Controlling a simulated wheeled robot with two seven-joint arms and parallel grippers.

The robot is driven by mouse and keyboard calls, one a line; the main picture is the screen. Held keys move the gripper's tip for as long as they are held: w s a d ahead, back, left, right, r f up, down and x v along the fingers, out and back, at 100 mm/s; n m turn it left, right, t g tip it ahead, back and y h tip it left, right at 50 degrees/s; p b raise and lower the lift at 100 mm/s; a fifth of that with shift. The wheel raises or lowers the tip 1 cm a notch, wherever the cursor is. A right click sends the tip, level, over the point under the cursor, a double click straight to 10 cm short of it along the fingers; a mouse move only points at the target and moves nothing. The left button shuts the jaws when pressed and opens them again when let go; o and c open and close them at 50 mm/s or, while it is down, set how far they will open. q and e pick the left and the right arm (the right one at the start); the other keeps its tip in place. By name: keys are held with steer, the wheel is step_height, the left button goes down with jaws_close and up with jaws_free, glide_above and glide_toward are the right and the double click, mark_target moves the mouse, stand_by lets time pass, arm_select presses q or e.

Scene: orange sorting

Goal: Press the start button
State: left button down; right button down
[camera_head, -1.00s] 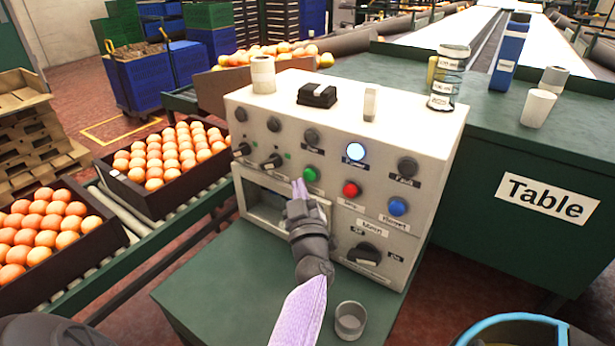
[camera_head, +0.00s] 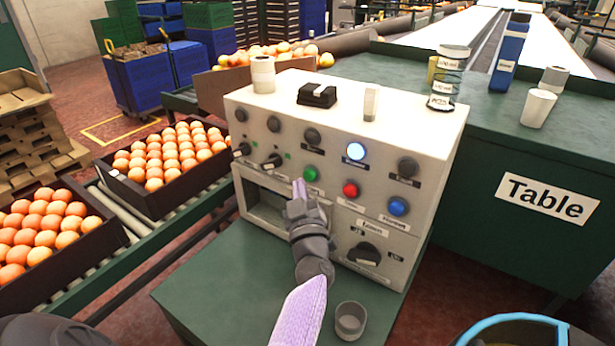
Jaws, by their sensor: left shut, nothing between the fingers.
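A white control box (camera_head: 425,150) stands on a green stand. The green button (camera_head: 311,174), which I take for the start button, is unlit on its front; its small label is too blurred to read. A red button (camera_head: 350,190) and a blue button (camera_head: 398,206) sit to its right. A lit blue-white lamp (camera_head: 355,151) glows above. My left gripper (camera_head: 299,188) is shut and empty, with its fingertips just below and left of the green button in the picture. I cannot tell whether they touch the panel. My right gripper is not in view.
A dark rotary switch (camera_head: 368,253) is low on the panel. A grey cup (camera_head: 350,320) stands on the green stand (camera_head: 215,285). Crates of oranges (camera_head: 165,200) lie on rollers at left.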

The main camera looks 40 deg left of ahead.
arm_select(q)
steer(key=shift+w, duration=0.1)
steer(key=shift+w, duration=0.3)
steer(key=shift+w, duration=0.1)
steer(key=shift+w+a+b, duration=0.1)
steer(key=shift+w+b, duration=0.3)
steer(key=shift+w, duration=0.05)
stand_by(0.6)
steer(key=shift+s+p, duration=0.75)
steer(key=shift+s, duration=0.2)
